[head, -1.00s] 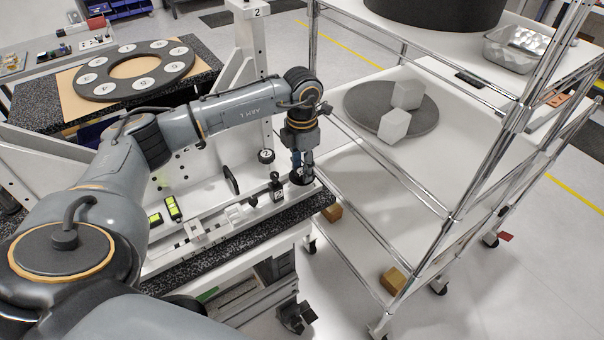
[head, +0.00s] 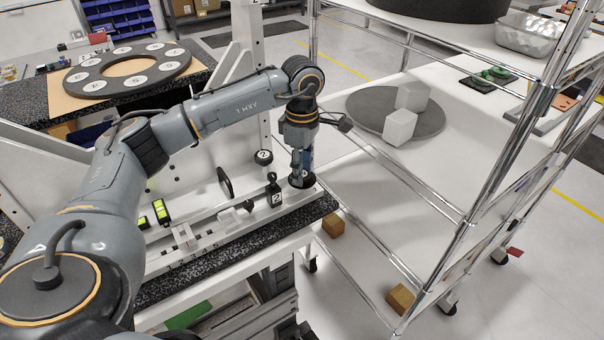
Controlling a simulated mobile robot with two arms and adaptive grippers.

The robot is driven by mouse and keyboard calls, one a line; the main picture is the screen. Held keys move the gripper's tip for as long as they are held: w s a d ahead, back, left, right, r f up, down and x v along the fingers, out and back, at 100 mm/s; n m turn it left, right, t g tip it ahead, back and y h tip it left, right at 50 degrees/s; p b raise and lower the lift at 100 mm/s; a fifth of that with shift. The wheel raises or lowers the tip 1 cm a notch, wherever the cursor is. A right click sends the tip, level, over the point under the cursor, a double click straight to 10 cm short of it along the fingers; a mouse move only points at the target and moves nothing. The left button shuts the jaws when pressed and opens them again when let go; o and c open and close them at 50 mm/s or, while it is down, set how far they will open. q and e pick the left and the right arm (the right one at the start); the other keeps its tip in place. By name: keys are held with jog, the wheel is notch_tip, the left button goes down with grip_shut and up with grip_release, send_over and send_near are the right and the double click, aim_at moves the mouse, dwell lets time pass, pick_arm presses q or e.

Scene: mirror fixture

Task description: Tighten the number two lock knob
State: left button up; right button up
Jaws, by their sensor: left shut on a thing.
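My left gripper (head: 301,172) points straight down at the right end of the white fixture rail (head: 240,217). It is shut on a dark round knob (head: 302,182) low on the rail; the fingers hide part of the knob, and its marking cannot be read. Just left of it stands a black clamp with a white "2" label (head: 277,198). Behind, a round black piece marked "2" (head: 264,157) sits by the fixture's upright. A thin dark disc (head: 225,182) stands on edge on the fixture. My right gripper is not in view.
A wire-framed cart (head: 440,170) stands close to the right of my gripper, with a grey round plate and two pale cubes (head: 400,127) on it. Yellow-green lit boxes (head: 160,212) lie on the fixture's left. A numbered ring (head: 128,70) lies on the back-left bench.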

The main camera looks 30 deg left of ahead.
pick_arm(q)
jog(key=m+b, duration=0.1)
jog(key=m, duration=0.2)
jog(key=shift+f+m+b, duration=0.1)
jog(key=shift+m+b, duration=0.2)
jog(key=shift+m, duration=0.1)
jog(key=m+b, duration=0.1)
jog(key=m, duration=0.2)
jog(key=shift+m, duration=0.3)
jog(key=m+b, duration=0.1)
jog(key=m, duration=0.2)
jog(key=shift+m, duration=0.3)
jog(key=shift+m+b, duration=0.5)
jog(key=shift+m, duration=1)
jog(key=o, duration=1.2)
jog(key=shift+c, duration=0.2)
